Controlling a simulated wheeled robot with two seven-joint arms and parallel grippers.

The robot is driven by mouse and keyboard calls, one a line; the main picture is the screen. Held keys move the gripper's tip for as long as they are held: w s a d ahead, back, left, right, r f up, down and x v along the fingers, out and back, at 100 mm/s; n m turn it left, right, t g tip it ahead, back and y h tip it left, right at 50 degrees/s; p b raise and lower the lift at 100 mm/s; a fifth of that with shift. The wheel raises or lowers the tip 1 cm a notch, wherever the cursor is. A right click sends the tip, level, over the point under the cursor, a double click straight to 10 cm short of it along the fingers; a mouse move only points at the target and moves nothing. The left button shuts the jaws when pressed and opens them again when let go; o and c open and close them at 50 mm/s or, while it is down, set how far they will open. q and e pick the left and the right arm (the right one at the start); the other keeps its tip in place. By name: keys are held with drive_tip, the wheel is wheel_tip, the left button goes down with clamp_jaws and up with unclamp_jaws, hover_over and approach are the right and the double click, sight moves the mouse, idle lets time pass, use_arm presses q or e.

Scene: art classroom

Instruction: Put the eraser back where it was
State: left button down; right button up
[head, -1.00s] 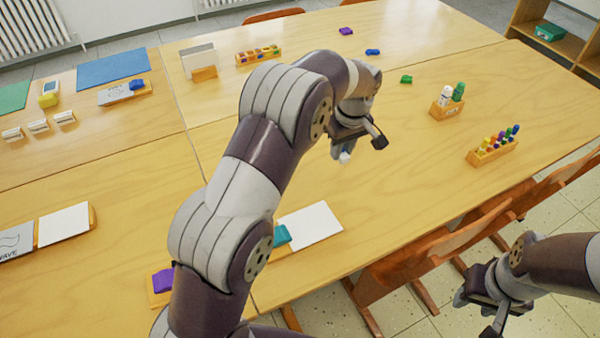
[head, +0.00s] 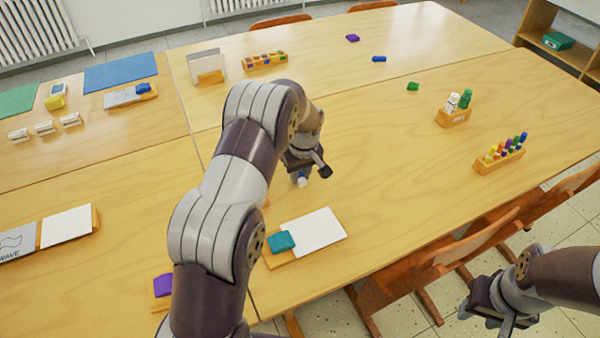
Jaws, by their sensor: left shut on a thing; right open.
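My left gripper (head: 302,176) is shut on a small white-ended thing (head: 302,182), which appears to be the eraser. It is mostly hidden by the fingers and hangs over the middle of the near table. A tray with a white sheet (head: 322,232) and a teal block (head: 281,241) lies just below it in the picture. Several small white blocks with dark marks, like erasers, stand in a row on the left table, one of them here (head: 45,128). My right gripper (head: 492,318) is open and empty, low over the floor at the lower right.
A bottle holder (head: 454,118) and a rack of coloured markers (head: 500,160) stand on the right. Chairs (head: 440,262) line the front edge.

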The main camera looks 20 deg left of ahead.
sight(303, 181)
use_arm(q)
drive_tip(key=shift+f, duration=0.1)
drive_tip(key=c, duration=0.9)
unclamp_jaws()
drive_tip(key=shift+c, duration=0.2)
wheel_tip(303, 181, up, 12)
drive_tip(key=s+d, duration=0.1)
drive_tip(key=s+d+m, duration=0.3)
drive_tip(key=s+m, duration=0.2)
drive_tip(key=s, duration=0.7)
drive_tip(key=s+d+f+m+h, duration=0.1)
drive_tip(key=s+d+m, duration=0.3)
drive_tip(key=s, duration=0.8)
drive_tip(key=shift+f+m+p, duration=0.25)
drive_tip(key=shift+m+p, duration=0.15)
drive_tip(key=shift+p, duration=0.05)
drive_tip(key=shift+s, duration=0.1)
